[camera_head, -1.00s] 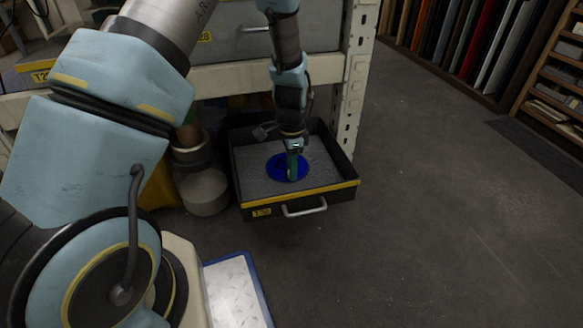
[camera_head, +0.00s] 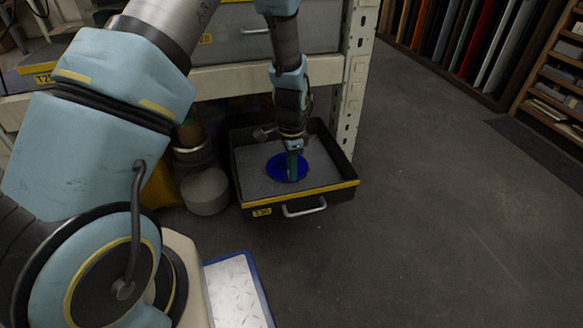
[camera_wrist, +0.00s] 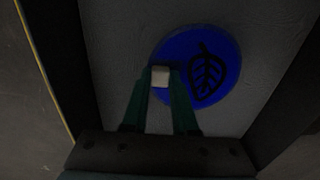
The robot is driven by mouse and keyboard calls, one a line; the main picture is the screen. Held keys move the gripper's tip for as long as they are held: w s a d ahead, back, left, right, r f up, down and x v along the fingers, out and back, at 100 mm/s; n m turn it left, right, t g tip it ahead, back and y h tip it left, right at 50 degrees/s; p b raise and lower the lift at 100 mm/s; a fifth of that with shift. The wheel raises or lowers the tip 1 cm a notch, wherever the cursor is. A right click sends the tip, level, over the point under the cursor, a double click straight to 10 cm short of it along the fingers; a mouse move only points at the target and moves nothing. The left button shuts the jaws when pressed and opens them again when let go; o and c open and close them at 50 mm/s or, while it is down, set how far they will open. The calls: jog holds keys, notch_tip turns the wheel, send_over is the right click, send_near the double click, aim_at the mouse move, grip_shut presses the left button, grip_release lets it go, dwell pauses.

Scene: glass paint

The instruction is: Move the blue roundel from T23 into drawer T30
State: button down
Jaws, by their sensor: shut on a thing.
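The blue roundel (camera_head: 283,169) is a flat disc inside the pulled-out drawer T30 (camera_head: 262,212), over its grey lining. In the wrist view the roundel (camera_wrist: 221,62) shows a dark leaf design. My gripper (camera_head: 292,176) reaches down into the drawer. In the wrist view the green fingers of my gripper (camera_wrist: 160,78) are shut on a small pale block-like part (camera_wrist: 160,76) at the roundel's edge. Whether the roundel touches the drawer floor, I cannot tell. The label T23 is not readable in view.
A rack post (camera_head: 350,75) stands right behind the drawer, and a closed grey drawer (camera_head: 250,38) is above it. A pale cylinder (camera_head: 206,192) stands close on the left. A blue-edged plate (camera_head: 238,290) lies in front. The floor on the right is clear.

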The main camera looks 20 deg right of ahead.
jog(key=shift+f, duration=0.2)
dwell(0.6)
jog(key=c, duration=0.6)
grip_release()
notch_tip(320, 180, up, 11)
jog(key=p, duration=0.4)
jog(key=w+a+r+n+p, duration=0.1)
jog(key=a+r+n, duration=0.4)
jog(key=a, duration=0.4)
jog(key=w+a+r+n, duration=0.1)
jog(key=a+r+n, duration=0.3)
jog(key=a+r, duration=0.3)
jog(key=s+a+r+n+t, duration=0.1)
jog(key=s+a+r+n, duration=0.15)
jog(key=a+n, duration=0.35)
jog(key=s+a+r+n+t, duration=0.1)
jog(key=s+a+r+n, duration=0.15)
jog(key=a, duration=0.55)
notch_tip(320, 180, up, 38)
jog(key=p, duration=3.8)
jog(key=shift+s+f+n, duration=0.25)
jog(key=shift+s+n, duration=0.1)
jog(key=shift+s, duration=0.1)
